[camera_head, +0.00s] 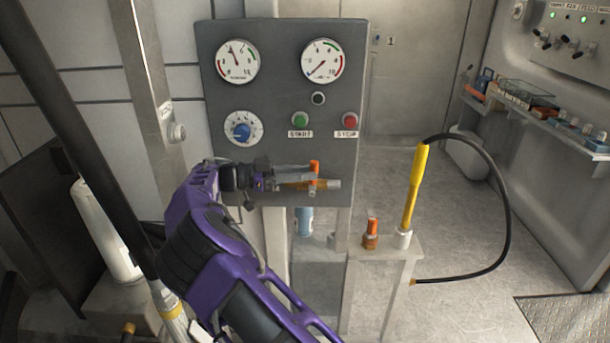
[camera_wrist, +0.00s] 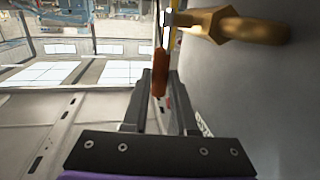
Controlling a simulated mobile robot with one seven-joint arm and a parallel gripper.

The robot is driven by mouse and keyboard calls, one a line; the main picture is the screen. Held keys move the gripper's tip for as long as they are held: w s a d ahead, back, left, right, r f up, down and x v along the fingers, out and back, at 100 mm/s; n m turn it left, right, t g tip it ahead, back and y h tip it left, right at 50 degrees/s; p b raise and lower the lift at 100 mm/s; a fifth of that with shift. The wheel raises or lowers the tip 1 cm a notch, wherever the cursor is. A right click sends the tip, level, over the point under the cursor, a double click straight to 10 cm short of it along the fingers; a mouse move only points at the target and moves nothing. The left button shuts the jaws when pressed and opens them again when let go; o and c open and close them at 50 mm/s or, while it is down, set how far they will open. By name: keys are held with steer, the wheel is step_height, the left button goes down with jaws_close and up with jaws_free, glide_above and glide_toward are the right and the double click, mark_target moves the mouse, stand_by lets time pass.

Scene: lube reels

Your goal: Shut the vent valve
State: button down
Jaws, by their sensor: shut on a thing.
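An orange valve lever (camera_head: 314,167) shows at the lower edge of the grey gauge panel, beside my gripper (camera_head: 316,182). In the wrist view the orange lever (camera_wrist: 160,72) lies between the two dark fingers of my gripper (camera_wrist: 158,88), which is shut on it. A brass fitting (camera_wrist: 235,25) with a hexagonal part stands out beside the lever at the top right of that view. My fingers hide part of the lever and most of the fitting in the head view. I take this lever to be the vent valve's; no label for it is readable.
The grey panel (camera_head: 272,100) carries two gauges, a blue knob (camera_head: 242,130), a green button (camera_head: 300,119) and a red button (camera_head: 350,120). Below right stand a yellow nozzle (camera_head: 416,185) with a black hose and an orange-topped fitting (camera_head: 371,232). Open floor lies right.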

steer(key=shift+a+h, duration=0.2)
steer(key=shift+h, duration=0.2)
steer(key=c, duration=0.7)
jaws_free()
steer(key=shift+f, duration=0.1)
step_height(320, 180, up, 10)
steer(key=shift+r+p, duration=0.1)
steer(key=shift+p, duration=0.3)
